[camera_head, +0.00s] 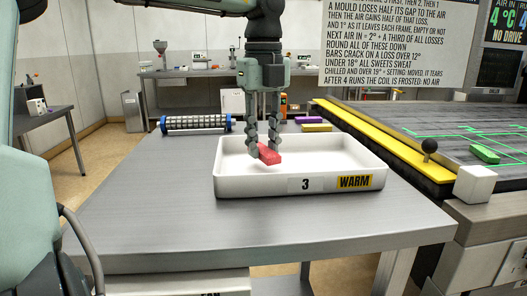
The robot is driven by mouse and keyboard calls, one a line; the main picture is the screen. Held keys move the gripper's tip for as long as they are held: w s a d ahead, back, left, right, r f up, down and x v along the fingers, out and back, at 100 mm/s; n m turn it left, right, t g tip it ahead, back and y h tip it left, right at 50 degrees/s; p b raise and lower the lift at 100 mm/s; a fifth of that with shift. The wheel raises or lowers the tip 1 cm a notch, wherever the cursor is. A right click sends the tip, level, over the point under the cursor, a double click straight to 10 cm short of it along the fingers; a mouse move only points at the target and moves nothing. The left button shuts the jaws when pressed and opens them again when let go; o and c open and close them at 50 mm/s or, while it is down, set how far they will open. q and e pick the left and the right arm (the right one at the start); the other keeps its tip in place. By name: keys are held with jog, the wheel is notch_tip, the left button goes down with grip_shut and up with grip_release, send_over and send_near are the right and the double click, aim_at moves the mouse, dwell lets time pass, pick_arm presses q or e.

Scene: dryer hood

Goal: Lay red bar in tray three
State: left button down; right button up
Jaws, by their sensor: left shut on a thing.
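The red bar (268,153) is between the fingers of my left gripper (263,148), which comes down from above and is shut on it. The bar is inside the outline of the white tray marked 3 and WARM (222,180), toward its left half. The bar looks slightly tilted and close to the tray floor; I cannot tell whether it touches. The rest of the tray looks empty. My right gripper is not in view.
A purple bar (308,119) and a yellow bar (317,127) lie behind the tray. A blue-ended roller (195,123) is at the back left. The dark board (450,140) with a green piece (484,154) stands right. The table's front left is clear.

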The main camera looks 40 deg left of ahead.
pick_arm(q)
notch_tip(320, 180, down, 3)
jog(key=shift+r, duration=0.1)
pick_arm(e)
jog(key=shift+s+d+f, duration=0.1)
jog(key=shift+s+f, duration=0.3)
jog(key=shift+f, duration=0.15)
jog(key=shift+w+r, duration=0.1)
pick_arm(q)
jog(key=c, duration=1.3)
grip_release()
jog(key=shift+o, duration=0.2)
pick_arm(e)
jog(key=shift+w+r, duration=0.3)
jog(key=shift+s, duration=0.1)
